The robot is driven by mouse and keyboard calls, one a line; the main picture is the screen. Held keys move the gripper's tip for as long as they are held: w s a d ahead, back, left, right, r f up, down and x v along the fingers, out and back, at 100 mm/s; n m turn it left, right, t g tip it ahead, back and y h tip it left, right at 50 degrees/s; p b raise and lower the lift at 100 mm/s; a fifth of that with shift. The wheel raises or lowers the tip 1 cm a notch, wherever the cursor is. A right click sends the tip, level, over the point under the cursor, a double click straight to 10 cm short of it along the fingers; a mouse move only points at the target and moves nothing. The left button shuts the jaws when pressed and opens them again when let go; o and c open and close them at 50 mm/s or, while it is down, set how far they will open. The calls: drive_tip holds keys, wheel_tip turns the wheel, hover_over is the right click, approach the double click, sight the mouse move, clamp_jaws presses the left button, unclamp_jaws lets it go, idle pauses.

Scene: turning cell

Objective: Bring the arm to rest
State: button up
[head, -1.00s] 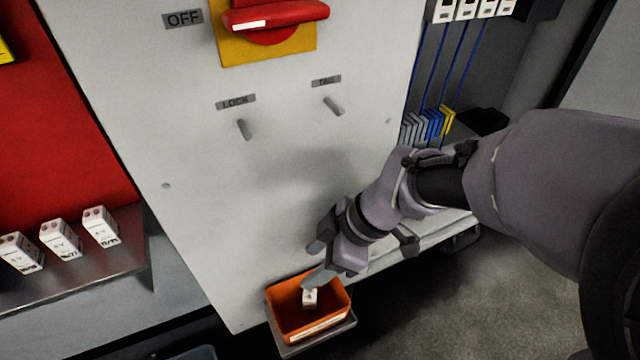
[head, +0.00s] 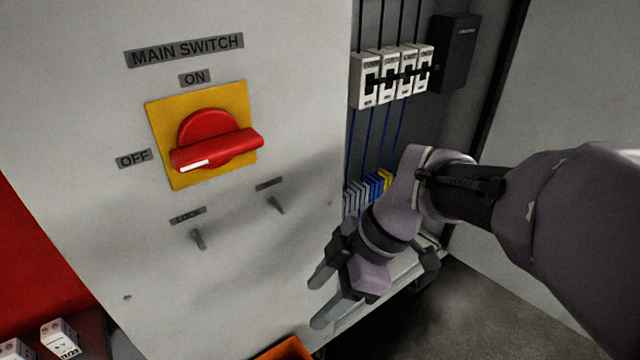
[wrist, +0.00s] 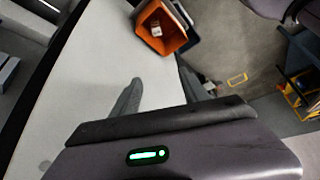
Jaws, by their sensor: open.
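My gripper (head: 322,300) is open and empty in the head view, in front of the lower right part of the pale cabinet panel (head: 90,200). Its two fingers point down and left, apart from each other. In the wrist view the fingers (wrist: 165,95) also stand apart with nothing between them. The orange bin (wrist: 153,28) lies beyond the fingertips there, with a small white part (wrist: 156,30) inside. In the head view only the rim of the orange bin (head: 285,350) shows at the bottom edge.
A red main switch (head: 215,145) on a yellow plate points to OFF. Two pegs (head: 198,238) stick out below it. Several white breakers (head: 390,78) and terminal blocks (head: 368,190) sit in the open cabinet bay. White modules (head: 60,338) lie on a shelf at lower left.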

drive_tip(key=s+d+r+m+t+h+b, duration=0.1)
drive_tip(key=s+d+m+t+h, duration=0.3)
drive_tip(key=m, duration=1.8)
drive_tip(key=s+d+t, duration=0.2)
drive_tip(key=s+d, duration=0.1)
drive_tip(key=shift+s+d+r+m+b, duration=0.2)
drive_tip(key=shift+m+b, duration=0.1)
drive_tip(key=shift+m, duration=0.1)
